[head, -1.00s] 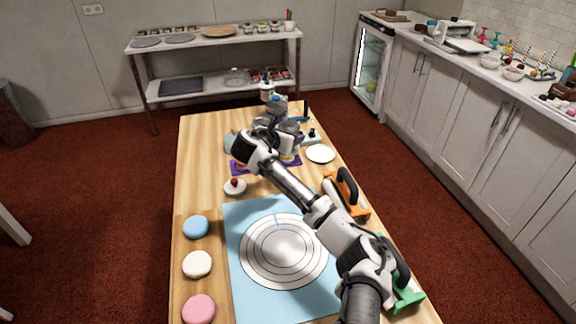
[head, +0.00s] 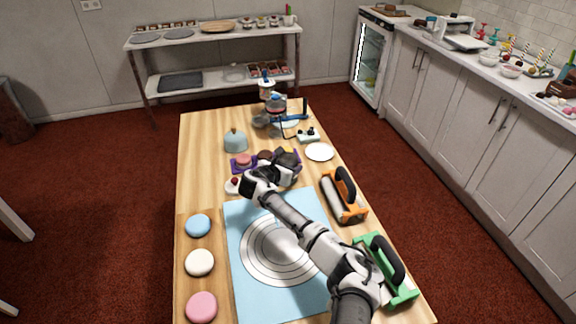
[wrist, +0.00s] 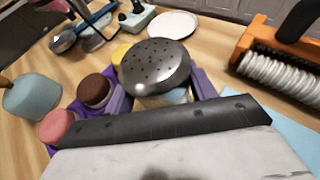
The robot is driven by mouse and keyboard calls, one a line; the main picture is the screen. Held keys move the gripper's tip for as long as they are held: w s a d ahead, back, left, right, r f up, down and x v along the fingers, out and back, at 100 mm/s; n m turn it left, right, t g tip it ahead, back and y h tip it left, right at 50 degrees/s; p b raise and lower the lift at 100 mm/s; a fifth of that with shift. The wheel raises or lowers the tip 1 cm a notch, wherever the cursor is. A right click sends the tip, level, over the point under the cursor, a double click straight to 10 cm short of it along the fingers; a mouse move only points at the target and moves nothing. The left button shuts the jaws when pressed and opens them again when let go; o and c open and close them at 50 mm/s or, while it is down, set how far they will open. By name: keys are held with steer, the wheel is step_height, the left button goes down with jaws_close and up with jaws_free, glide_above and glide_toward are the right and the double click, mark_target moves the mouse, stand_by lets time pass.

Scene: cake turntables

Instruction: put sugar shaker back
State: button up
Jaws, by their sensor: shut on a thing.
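The sugar shaker (wrist: 155,68) has a domed, perforated metal top and a pale body. My gripper (head: 288,168) is shut on it, with the top facing the camera in the wrist view. In the head view my gripper hides most of the shaker. Behind and beside it lies a purple rack (head: 238,169) with a pink-topped item (head: 244,160) and a brown-topped one (head: 265,155). Both also show in the wrist view, pink (wrist: 57,126) and brown (wrist: 96,90), near a yellow item (wrist: 120,52). I cannot tell whether the shaker touches the rack.
An orange-handled roller tool (head: 343,195) and a green one (head: 388,270) lie along the right edge. A white plate (head: 320,152) is beyond the gripper. A blue-grey dome (head: 235,141) stands left. A blue mat (head: 238,290) with a round turntable (head: 275,250) lies in front.

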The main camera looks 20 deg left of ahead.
steer(key=shift+f, duration=0.15)
steer(key=o, duration=1.1)
steer(key=shift+o, duration=0.2)
steer(key=shift+r, duration=0.2)
steer(key=b+v, duration=0.3)
steer(key=v, duration=0.7)
steer(key=shift+s, duration=0.3)
steer(key=shift+s+a+r, duration=0.15)
steer(key=shift+s+r, duration=0.2)
steer(key=shift+s, duration=0.3)
